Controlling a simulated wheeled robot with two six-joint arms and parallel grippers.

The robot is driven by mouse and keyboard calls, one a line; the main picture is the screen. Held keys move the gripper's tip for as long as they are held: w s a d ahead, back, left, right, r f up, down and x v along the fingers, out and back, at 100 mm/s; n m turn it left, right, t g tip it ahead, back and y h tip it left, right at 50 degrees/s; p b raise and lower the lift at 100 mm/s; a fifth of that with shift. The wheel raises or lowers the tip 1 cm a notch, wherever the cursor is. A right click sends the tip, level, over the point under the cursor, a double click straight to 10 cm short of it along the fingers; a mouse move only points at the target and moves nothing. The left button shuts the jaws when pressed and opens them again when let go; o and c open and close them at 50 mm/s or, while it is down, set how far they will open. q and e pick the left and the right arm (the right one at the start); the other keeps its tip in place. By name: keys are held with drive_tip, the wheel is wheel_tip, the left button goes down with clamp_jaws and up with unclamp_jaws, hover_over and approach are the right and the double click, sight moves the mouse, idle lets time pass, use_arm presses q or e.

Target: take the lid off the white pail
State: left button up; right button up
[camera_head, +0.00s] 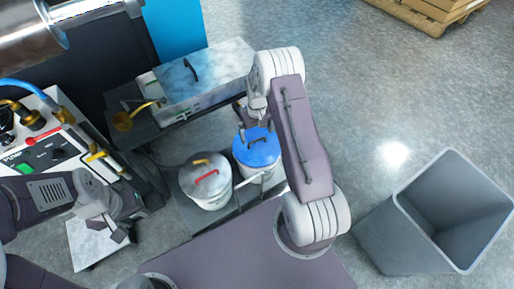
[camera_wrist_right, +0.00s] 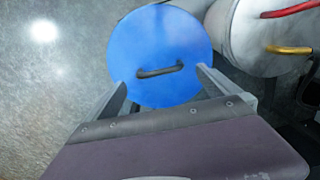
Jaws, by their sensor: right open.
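Two white pails stand side by side on a low dark platform. One pail (camera_head: 262,173) has a blue lid (camera_head: 256,147) with a bar handle, which looks dark in the wrist view (camera_wrist_right: 160,70). The other pail (camera_head: 213,201) has a grey-white lid (camera_head: 204,179) with a red handle and a yellow-orange piece near its rim. Both lids are seated on their pails. My right gripper (camera_wrist_right: 162,82) is open above the blue lid, its fingers apart on either side of the handle and nothing between them. My left gripper (camera_head: 126,226) hangs at the left, away from both pails; its finger gap is unclear.
A grey metal box (camera_head: 205,75) with a dark handle stands on a dark stand behind the pails. A machine with a control panel (camera_head: 50,150) is at the left. A large open grey bin (camera_head: 405,240) stands at the right. Open floor lies between the bin and pails.

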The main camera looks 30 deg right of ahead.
sight(257, 140)
wheel_tip(257, 140, down, 4)
drive_tip(key=shift+f+b, duration=0.15)
drive_tip(key=shift+b, duration=0.9)
drive_tip(key=shift+c, duration=0.7)
use_arm(q)
wheel_tip(257, 140, down, 3)
use_arm(e)
drive_tip(key=c, duration=1.6)
drive_tip(key=shift+r, duration=0.25)
